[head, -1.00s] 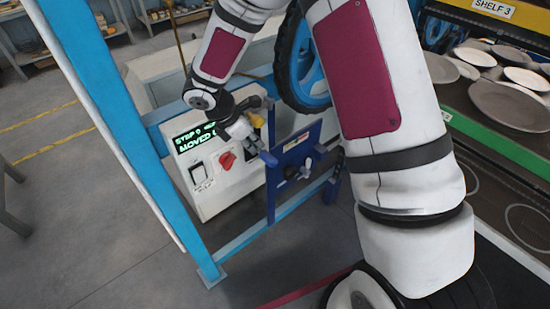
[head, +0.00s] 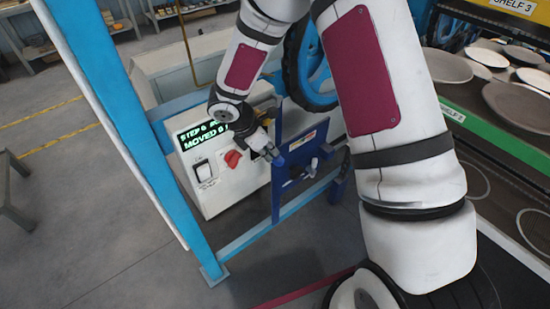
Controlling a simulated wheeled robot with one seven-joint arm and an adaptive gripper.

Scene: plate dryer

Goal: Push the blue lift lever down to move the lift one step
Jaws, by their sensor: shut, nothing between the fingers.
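My gripper (head: 271,155) is shut and empty in the head view. It points down and to the right in front of the white control box (head: 215,190). A small blue piece (head: 279,161) shows right at its fingertips and looks like the end of the blue lift lever. I cannot tell whether the fingers touch it or are just in front of it. Most of the lever is hidden or too small to make out. The green-lit display (head: 203,137) above reads a step line and "MOVED", partly covered by my wrist.
A red knob (head: 232,158) and a white switch (head: 203,171) sit on the box close left of my gripper. A blue panel (head: 300,165) with a small handle stands to the right. A blue post (head: 125,120) rises at left. Shelves with plates (head: 520,105) are at right.

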